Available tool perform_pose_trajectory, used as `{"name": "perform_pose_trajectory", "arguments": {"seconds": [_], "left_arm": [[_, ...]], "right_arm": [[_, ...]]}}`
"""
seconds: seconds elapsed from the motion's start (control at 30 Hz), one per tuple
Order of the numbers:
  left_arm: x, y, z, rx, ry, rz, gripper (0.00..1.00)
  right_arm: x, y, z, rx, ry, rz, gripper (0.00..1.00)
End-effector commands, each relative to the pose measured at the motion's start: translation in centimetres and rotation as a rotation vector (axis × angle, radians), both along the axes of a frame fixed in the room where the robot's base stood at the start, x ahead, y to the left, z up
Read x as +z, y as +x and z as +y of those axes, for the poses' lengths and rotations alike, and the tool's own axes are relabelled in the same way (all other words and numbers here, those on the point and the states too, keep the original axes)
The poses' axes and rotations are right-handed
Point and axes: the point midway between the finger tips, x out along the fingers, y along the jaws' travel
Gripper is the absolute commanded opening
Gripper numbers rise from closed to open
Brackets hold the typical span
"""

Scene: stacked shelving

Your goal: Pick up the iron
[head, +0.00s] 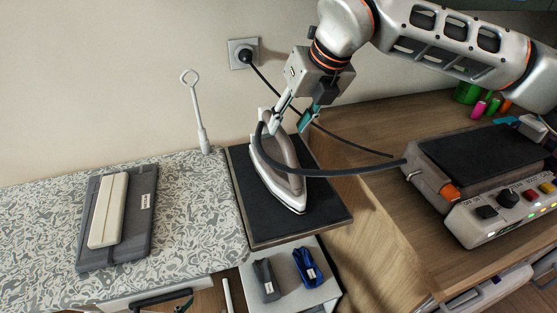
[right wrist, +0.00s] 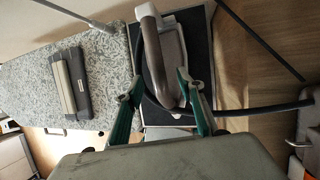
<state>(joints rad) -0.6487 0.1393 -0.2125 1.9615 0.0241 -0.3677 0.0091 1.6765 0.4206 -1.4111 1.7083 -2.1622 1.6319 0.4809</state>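The iron (head: 281,181), grey with a brown-grey handle, rests on a black pad (head: 318,221) at the right end of the patterned ironing board. Its thick dark cord runs right to the steam station. My right gripper (head: 291,115) is at the back end of the iron, above or beside the handle. In the right wrist view, the teal fingers of my right gripper (right wrist: 158,92) are spread wide, with the iron's handle (right wrist: 156,60) showing between and beyond them. I cannot tell whether a finger touches the iron. My left gripper is not in view.
A steam station (head: 475,165) with a control panel stands on the wooden top at right. A grey folded cloth with a pale bar (head: 108,210) lies on the ironing board (head: 190,230). A thin cord holder (head: 197,110) stands behind. Two small folded items lie below the pad.

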Motion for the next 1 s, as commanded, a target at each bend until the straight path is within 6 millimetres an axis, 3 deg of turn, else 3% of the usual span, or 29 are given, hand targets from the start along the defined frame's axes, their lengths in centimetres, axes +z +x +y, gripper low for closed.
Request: {"name": "perform_pose_trajectory", "arguments": {"seconds": [0.27, 0.53, 0.77, 0.8, 0.93, 1.0], "left_arm": [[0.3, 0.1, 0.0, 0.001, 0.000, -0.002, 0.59], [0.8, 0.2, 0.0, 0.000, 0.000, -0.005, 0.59], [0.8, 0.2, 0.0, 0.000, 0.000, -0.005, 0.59], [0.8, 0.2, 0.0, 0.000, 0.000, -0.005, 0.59], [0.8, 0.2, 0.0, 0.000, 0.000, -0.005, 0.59], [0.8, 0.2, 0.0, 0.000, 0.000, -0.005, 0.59]], "right_arm": [[-1.4, 0.4, 0.6, 0.001, 0.000, 0.002, 0.38], [-4.7, 1.4, 2.0, 0.001, 0.000, 0.001, 0.38], [-5.1, 1.5, 2.1, 0.000, 0.001, 0.000, 0.38], [-5.1, 1.5, 2.1, 0.000, 0.001, 0.000, 0.36], [-5.1, 1.5, 2.1, 0.000, 0.001, 0.000, 0.02], [-5.1, 1.5, 2.1, 0.000, 0.001, 0.000, 0.00]]}}
